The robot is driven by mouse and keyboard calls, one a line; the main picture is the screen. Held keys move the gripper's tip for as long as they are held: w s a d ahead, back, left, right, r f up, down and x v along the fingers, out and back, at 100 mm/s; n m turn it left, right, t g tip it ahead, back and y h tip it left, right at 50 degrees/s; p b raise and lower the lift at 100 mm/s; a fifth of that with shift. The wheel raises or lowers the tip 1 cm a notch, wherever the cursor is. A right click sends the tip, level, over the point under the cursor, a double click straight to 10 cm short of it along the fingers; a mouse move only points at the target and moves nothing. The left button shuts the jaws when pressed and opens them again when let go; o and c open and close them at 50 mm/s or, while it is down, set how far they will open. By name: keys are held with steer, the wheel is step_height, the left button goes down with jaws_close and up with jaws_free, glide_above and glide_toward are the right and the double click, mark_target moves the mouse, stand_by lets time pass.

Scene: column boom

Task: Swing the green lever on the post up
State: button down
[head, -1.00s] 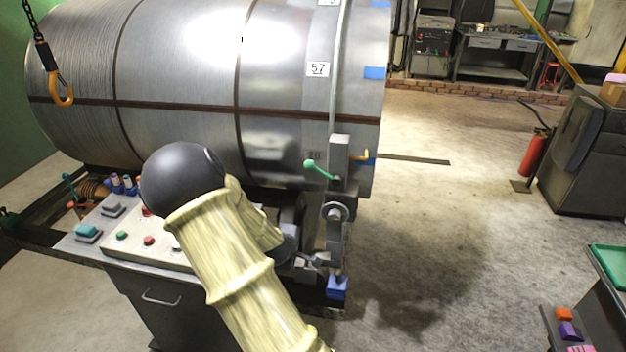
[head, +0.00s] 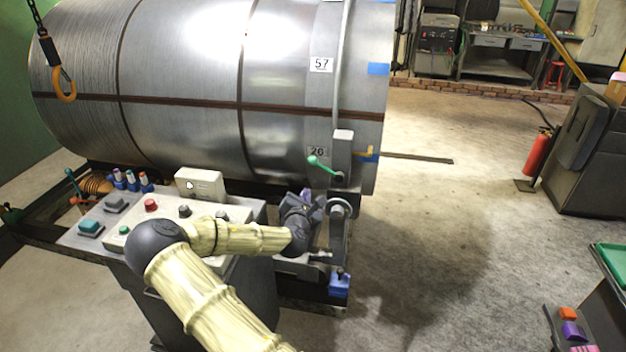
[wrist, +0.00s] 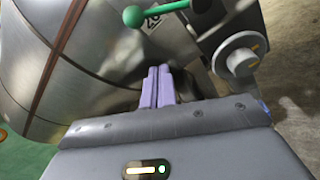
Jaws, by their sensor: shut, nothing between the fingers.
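The green lever (head: 321,165) with a round knob is on the grey post (head: 341,155) in front of the big metal drum. Its knob end points up and to the left from its pivot. In the wrist view the green lever (wrist: 150,14) shows at the top, beyond and above my fingertips. My gripper (head: 306,194) is just below and left of the lever, apart from it. In the wrist view the purple fingers of my gripper (wrist: 158,72) are together with nothing between them.
A round grey knob (head: 340,208) is on the post below the lever, close to my gripper's right. A control console (head: 90,240) with buttons stands under my arm. The metal drum (head: 210,70) fills the space behind. Open floor (head: 430,230) lies to the right.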

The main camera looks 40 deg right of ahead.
mark_target(324, 168)
steer(key=w+d+r+p, duration=0.2)
steer(key=w+d+p, duration=0.2)
steer(key=d, duration=0.3)
steer(key=shift+w+d+p, duration=0.35)
steer(key=shift+w, duration=0.05)
steer(key=shift+r, duration=0.1)
stand_by(0.4)
steer(key=shift+s+r+m, duration=0.1)
steer(key=shift+r+m, duration=0.05)
steer(key=shift+m, duration=0.15)
